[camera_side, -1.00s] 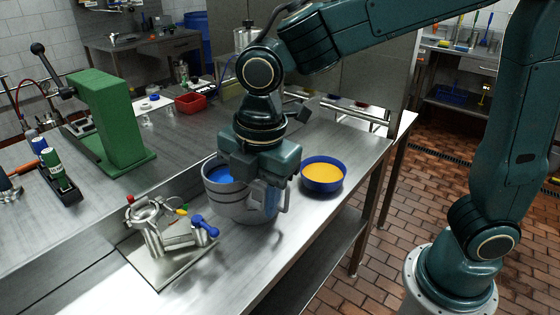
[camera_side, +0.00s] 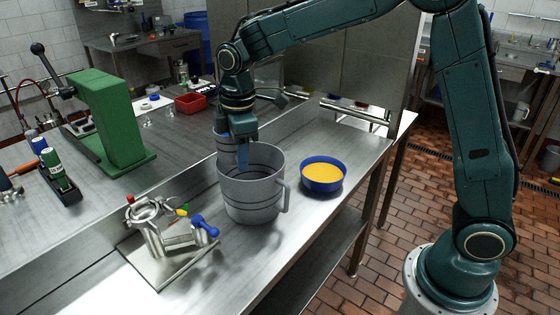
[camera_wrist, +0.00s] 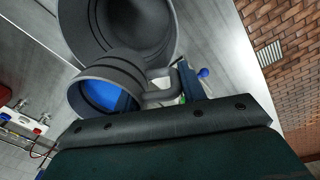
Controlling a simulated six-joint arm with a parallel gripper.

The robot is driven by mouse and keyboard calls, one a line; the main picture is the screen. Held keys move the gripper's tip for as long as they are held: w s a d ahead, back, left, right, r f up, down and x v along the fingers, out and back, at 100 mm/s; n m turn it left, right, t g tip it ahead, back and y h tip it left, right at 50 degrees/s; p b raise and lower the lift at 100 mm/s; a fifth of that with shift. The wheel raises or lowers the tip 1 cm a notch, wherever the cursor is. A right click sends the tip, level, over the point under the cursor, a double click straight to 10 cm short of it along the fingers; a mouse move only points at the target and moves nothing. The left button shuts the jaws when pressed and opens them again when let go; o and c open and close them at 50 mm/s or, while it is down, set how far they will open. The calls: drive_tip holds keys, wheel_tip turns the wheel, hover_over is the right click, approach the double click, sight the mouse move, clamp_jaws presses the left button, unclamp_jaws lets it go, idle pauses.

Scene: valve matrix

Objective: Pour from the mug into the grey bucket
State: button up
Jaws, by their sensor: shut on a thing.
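The grey bucket (camera_side: 250,200) stands upright on the steel bench, with dark rings inside and a side handle. The grey mug (camera_side: 224,145) is at the bucket's far left rim in the side view, partly hidden by the bucket and my gripper. My gripper (camera_side: 243,160) is shut on the mug's handle (camera_wrist: 160,97). In the wrist view the mug (camera_wrist: 112,70) has blue contents (camera_wrist: 98,94) and overlaps the bucket (camera_wrist: 166,35). The mug looks roughly upright, and no stream shows. I cannot tell whether its base is over the bucket's opening.
A blue bowl (camera_side: 322,187) with orange-yellow contents stands right of the bucket. A metal valve fixture (camera_side: 170,240) with coloured handles is at the front left. A green press (camera_side: 108,120) stands further left. A raised ledge runs behind the bucket.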

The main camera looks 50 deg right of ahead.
drive_tip(key=shift+w+d+r+y, duration=0.1)
drive_tip(key=shift+w+d+y, duration=0.05)
drive_tip(key=shift+y, duration=0.35)
drive_tip(key=shift+w+a+r+t+y, duration=0.15)
drive_tip(key=shift+r+t+y, duration=0.1)
drive_tip(key=shift+t+y, duration=0.5)
drive_tip(key=shift+s+a+r+t+y, duration=0.15)
drive_tip(key=shift+t+y, duration=0.3)
drive_tip(key=shift+y, duration=0.5)
drive_tip(key=t+y, duration=0.2)
drive_tip(key=y, duration=0.2)
drive_tip(key=shift+w+m, duration=0.15)
drive_tip(key=shift+m, duration=0.15)
drive_tip(key=shift+s+d+f+t+y, duration=0.1)
drive_tip(key=shift+d+f+t+y, duration=0.1)
drive_tip(key=shift+t+y, duration=0.55)
drive_tip(key=shift+s+d+f+t+y, duration=0.15)
drive_tip(key=shift+t+y, duration=0.3)
drive_tip(key=shift+y, duration=0.45)
drive_tip(key=shift+s+d+f+t+y, duration=0.1)
drive_tip(key=shift+f+t+y, duration=0.1)
drive_tip(key=shift+t+y, duration=0.55)
drive_tip(key=shift+a, duration=0.15)
